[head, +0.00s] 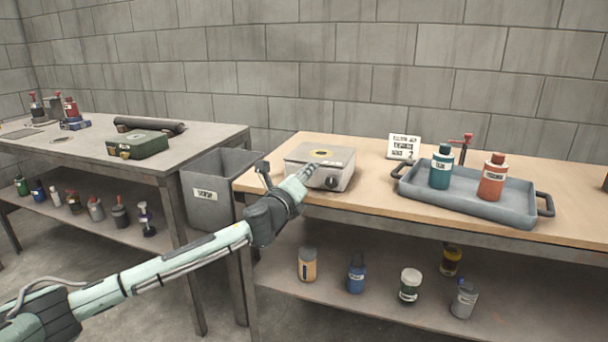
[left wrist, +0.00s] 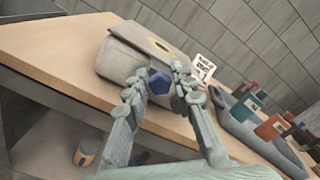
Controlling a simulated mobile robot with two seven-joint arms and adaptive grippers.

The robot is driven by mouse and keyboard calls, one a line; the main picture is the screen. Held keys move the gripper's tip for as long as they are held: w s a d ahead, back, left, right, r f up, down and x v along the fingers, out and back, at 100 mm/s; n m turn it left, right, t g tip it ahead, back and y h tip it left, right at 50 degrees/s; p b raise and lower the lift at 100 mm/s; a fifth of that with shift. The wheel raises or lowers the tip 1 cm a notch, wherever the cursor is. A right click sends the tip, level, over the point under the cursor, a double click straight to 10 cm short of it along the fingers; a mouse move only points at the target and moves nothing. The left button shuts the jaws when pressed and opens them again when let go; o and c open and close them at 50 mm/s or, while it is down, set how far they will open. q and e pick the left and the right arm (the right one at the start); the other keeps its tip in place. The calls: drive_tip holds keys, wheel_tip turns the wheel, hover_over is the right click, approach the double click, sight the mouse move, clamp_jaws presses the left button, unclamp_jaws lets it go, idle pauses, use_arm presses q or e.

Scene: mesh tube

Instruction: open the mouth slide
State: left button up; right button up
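No part that I can name surely as the mouth slide shows. A grey metal box (head: 340,161) with a yellow-ringed round opening on top and a dark knob (head: 333,183) on its front stands at the left of the wooden bench. It also shows in the left wrist view (left wrist: 124,62). My left gripper (head: 308,172) is at the box's front. In the left wrist view its fingers (left wrist: 159,78) are apart, with a dark blue faceted piece (left wrist: 158,83) showing between the tips. I cannot tell whether they touch it. My right gripper is not in view.
A grey tray (head: 465,207) with a teal bottle (head: 440,168) and a red bottle (head: 492,178) stands to the right. A white sign (head: 404,146) stands behind. A grey bin (head: 215,180) fills the gap to the left table (head: 205,140), which holds a green case (head: 138,146) and dark roll (head: 149,125).

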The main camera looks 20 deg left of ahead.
use_arm(q)
drive_tip(key=o, duration=0.3)
drive_tip(key=shift+s, duration=0.1)
drive_tip(key=s, duration=1.2)
drive_tip(key=shift+a, duration=0.2)
drive_tip(key=shift+w, duration=0.1)
